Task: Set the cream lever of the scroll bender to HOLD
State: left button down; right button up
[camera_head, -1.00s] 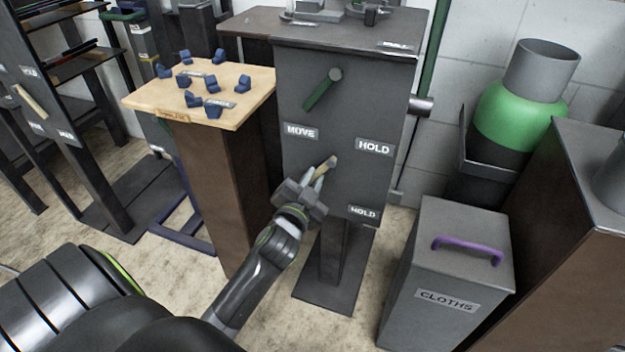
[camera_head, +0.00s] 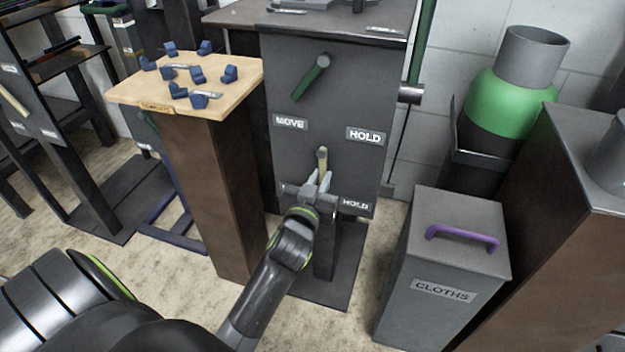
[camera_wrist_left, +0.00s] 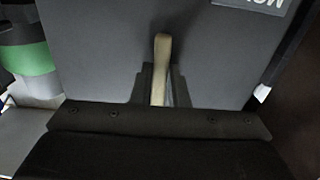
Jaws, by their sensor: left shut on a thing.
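The cream lever (camera_head: 322,160) is on the front of the dark grey scroll bender panel (camera_head: 300,85), below a green lever (camera_head: 310,80). It hangs almost straight down from its pivot. My left gripper (camera_head: 318,184) is shut on its lower part and hides the tip. In the left wrist view the lever (camera_wrist_left: 162,55) stands upright between the fingers (camera_wrist_left: 160,88). A HOLD label (camera_head: 355,204) is low on the panel, right of the gripper. Another label lower left is mostly hidden by the gripper. My right gripper is not in view.
A wooden-topped stand (camera_head: 135,92) with several blue blocks is at left. A grey CLOTHS bin (camera_head: 445,290) with a purple handle is at right. Floor shows between bender and bin.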

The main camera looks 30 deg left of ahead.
aim_at(341, 169)
pick_arm(q)
jog(key=n, duration=0.1)
jog(key=d+n, duration=0.2)
jog(key=shift+w+r+n+b, duration=0.15)
jog(key=shift+w+n+b, duration=0.15)
jog(key=shift+n, duration=0.1)
jog(key=shift+w+d+r+n, duration=0.1)
jog(key=shift+d+r+n, duration=0.25)
jog(key=shift+n, duration=0.45)
jog(key=shift+w+d+r+n, duration=0.1)
jog(key=shift+d+n, duration=0.35)
jog(key=shift+n, duration=0.35)
jog(key=c, duration=1.4)
grip_release()
